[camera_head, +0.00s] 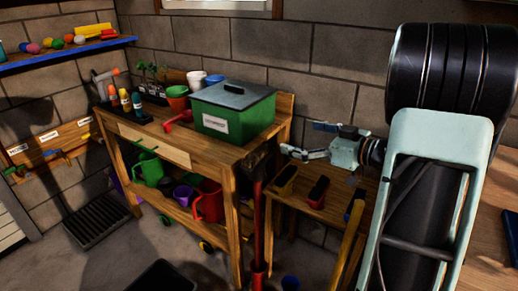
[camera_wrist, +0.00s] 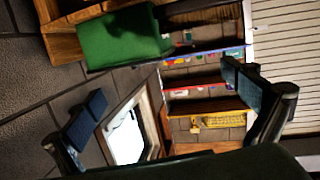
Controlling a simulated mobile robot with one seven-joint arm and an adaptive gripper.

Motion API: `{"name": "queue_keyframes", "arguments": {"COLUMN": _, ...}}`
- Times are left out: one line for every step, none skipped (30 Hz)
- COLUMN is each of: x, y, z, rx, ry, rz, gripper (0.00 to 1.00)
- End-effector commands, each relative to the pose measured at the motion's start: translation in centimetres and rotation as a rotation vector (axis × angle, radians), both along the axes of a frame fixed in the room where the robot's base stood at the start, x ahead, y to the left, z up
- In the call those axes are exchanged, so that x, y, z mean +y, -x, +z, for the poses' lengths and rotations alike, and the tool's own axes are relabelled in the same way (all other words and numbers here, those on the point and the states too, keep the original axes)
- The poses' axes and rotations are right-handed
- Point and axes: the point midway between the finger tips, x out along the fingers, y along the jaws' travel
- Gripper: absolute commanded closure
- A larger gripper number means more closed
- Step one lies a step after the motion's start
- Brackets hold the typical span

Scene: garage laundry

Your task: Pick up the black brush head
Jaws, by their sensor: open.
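My gripper (camera_head: 306,140) is open and empty in the head view, its two fingers spread and pointing left above the low wooden bench. It also shows in the wrist view (camera_wrist: 166,105), with nothing between the dark finger pads. I cannot tell for sure which is the black brush head. Neither shows in the wrist view.
A wooden workbench (camera_head: 180,148) with a green box (camera_head: 232,112) stands left of the gripper. A red-handled tool (camera_head: 258,225) and a yellow pole (camera_head: 347,248) stand in front of the low bench (camera_head: 300,207). A blue piece (camera_head: 356,211) is at its right.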

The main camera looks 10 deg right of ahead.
Motion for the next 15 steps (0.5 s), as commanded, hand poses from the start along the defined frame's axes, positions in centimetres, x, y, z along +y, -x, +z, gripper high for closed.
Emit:
{"name": "queue_keyframes", "arguments": {"x": 1.0, "y": 1.3, "z": -1.6, "rx": 0.022, "ry": -0.009, "rz": 0.049, "gripper": 0.0}}
{"name": "queue_keyframes", "arguments": {"x": 1.6, "y": 2.0, "z": -2.2, "rx": 0.031, "ry": -0.012, "rz": 0.075, "gripper": 0.0}}
{"name": "queue_keyframes", "arguments": {"x": 2.4, "y": 2.8, "z": -2.8, "rx": 0.04, "ry": -0.018, "rz": 0.108, "gripper": 0.0}}
{"name": "queue_keyframes", "arguments": {"x": 2.8, "y": 3.3, "z": -3.2, "rx": 0.045, "ry": -0.02, "rz": 0.126, "gripper": 0.0}}
{"name": "queue_keyframes", "arguments": {"x": 3.1, "y": 3.7, "z": -3.5, "rx": 0.05, "ry": -0.023, "rz": 0.143, "gripper": 0.0}}
{"name": "queue_keyframes", "arguments": {"x": 3.4, "y": 4.1, "z": -3.7, "rx": 0.054, "ry": -0.026, "rz": 0.158, "gripper": 0.0}}
{"name": "queue_keyframes", "arguments": {"x": 3.6, "y": 4.3, "z": -3.9, "rx": 0.056, "ry": -0.028, "rz": 0.166, "gripper": 0.0}}
{"name": "queue_keyframes", "arguments": {"x": 3.8, "y": 4.4, "z": -4.0, "rx": 0.058, "ry": -0.029, "rz": 0.172, "gripper": 0.0}}
{"name": "queue_keyframes", "arguments": {"x": 4.1, "y": 4.4, "z": -4.2, "rx": 0.059, "ry": -0.029, "rz": 0.177, "gripper": 0.0}}
{"name": "queue_keyframes", "arguments": {"x": 4.3, "y": 4.3, "z": -4.2, "rx": 0.059, "ry": -0.03, "rz": 0.179, "gripper": 0.0}}
{"name": "queue_keyframes", "arguments": {"x": 4.5, "y": 4.1, "z": -4.3, "rx": 0.059, "ry": -0.03, "rz": 0.18, "gripper": 0.0}}
{"name": "queue_keyframes", "arguments": {"x": 4.8, "y": 3.7, "z": -4.4, "rx": 0.058, "ry": -0.029, "rz": 0.18, "gripper": 0.0}}
{"name": "queue_keyframes", "arguments": {"x": 5.1, "y": 3.4, "z": -4.5, "rx": 0.058, "ry": -0.03, "rz": 0.181, "gripper": 0.0}}
{"name": "queue_keyframes", "arguments": {"x": 5.5, "y": 3.1, "z": -4.6, "rx": 0.059, "ry": -0.029, "rz": 0.182, "gripper": 0.0}}
{"name": "queue_keyframes", "arguments": {"x": 6.0, "y": 2.7, "z": -4.8, "rx": 0.059, "ry": -0.029, "rz": 0.181, "gripper": 0.0}}
